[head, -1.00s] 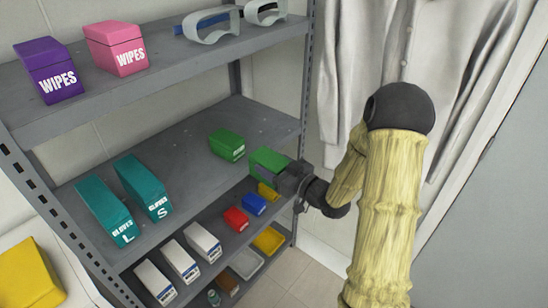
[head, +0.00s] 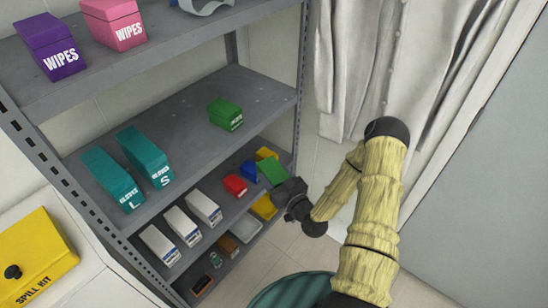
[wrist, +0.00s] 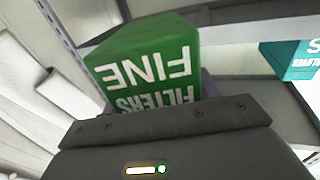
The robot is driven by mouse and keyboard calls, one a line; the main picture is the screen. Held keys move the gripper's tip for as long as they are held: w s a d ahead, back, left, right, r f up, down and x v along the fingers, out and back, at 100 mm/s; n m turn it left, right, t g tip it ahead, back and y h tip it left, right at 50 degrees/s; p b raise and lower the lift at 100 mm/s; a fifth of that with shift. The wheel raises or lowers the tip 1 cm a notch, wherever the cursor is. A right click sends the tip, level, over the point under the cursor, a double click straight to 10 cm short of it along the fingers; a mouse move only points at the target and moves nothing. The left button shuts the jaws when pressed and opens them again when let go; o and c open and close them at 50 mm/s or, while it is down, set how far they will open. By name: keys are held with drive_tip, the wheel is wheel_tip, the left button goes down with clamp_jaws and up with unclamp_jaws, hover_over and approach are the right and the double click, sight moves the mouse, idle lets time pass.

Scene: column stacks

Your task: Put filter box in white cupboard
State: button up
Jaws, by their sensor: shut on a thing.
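My gripper (head: 282,184) is shut on a green filter box (head: 272,172), in front of the right end of the grey shelving. In the wrist view the box (wrist: 150,62) fills the middle, with "FILTERS FINE" upside down on its face; the jaws hide its near end. A second green box (head: 226,114) stands on the middle shelf, apart from my gripper. I cannot identify a white cupboard for certain in these views.
Teal glove boxes (head: 146,158) and wipes boxes (head: 113,22) stand on the shelves (head: 180,110). A yellow spill kit (head: 38,255) lies at left. A white coat (head: 350,60) hangs behind my arm. A teal round thing (head: 290,290) is below.

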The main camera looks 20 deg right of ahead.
drive_tip(key=s+a+f+m+h+p, duration=0.1)
drive_tip(key=s+f+m+h+p, duration=0.1)
drive_tip(key=s+f+h, duration=0.3)
wheel_tip(320, 180, down, 3)
drive_tip(key=shift+m+t+h, duration=0.3)
drive_tip(key=shift+m, duration=0.5)
